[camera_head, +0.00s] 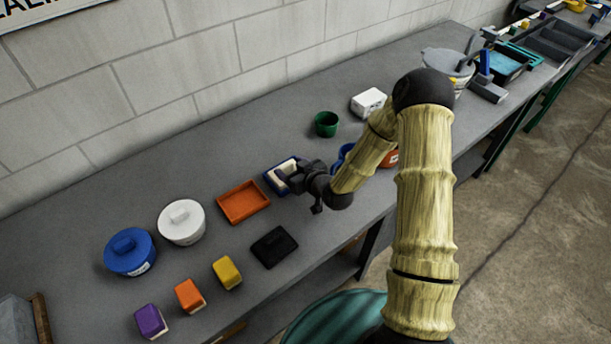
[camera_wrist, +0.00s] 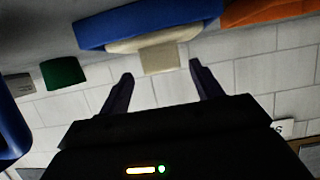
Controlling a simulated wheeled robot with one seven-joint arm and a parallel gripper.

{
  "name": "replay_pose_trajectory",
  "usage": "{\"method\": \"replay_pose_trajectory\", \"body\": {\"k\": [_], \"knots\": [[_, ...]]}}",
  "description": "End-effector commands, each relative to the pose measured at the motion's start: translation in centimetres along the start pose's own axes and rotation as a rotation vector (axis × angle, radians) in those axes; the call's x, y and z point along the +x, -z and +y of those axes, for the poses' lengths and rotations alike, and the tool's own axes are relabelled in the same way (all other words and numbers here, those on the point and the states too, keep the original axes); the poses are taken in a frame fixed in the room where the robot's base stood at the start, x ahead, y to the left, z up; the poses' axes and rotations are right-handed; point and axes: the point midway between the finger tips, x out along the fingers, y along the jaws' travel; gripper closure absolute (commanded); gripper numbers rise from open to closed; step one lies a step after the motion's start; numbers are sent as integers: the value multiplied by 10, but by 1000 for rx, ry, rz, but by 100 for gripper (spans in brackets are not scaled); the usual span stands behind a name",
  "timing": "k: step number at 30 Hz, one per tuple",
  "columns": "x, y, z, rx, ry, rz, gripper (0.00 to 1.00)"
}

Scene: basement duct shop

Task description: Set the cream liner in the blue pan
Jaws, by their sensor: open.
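The blue pan (camera_head: 269,181) is a shallow rectangular tray on the bench, partly covered by my gripper. The cream liner (camera_head: 282,172) shows within the pan's outline. In the wrist view, which is upside down, the liner (camera_wrist: 124,46) sits at the blue pan (camera_wrist: 105,32), with its cream tab standing up out of it. How flat the liner lies inside is hidden by the pan's wall. My gripper (camera_head: 286,178) is open at the pan; in the wrist view its fingertips (camera_wrist: 161,70) are spread to either side of the tab, apart from it.
A green cup (camera_head: 326,124) and white box (camera_head: 368,102) stand behind right. Lidded blue (camera_head: 130,252) and white (camera_head: 181,222) pots stand left. Small coloured blocks line the front.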

Motion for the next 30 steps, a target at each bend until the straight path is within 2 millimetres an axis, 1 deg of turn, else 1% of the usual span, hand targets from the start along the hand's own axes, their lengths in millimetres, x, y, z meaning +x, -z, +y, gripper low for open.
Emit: {"method": "replay_pose_trajectory", "body": {"k": [1,6,9,12,16,30], "knots": [[-9,-1,0,-1,-1,1,35],[-41,0,1,0,-2,3,35],[-57,0,0,0,-1,3,35],[-68,1,0,0,-2,4,35],[-74,2,0,0,0,4,35],[-74,2,0,0,0,5,35]]}}
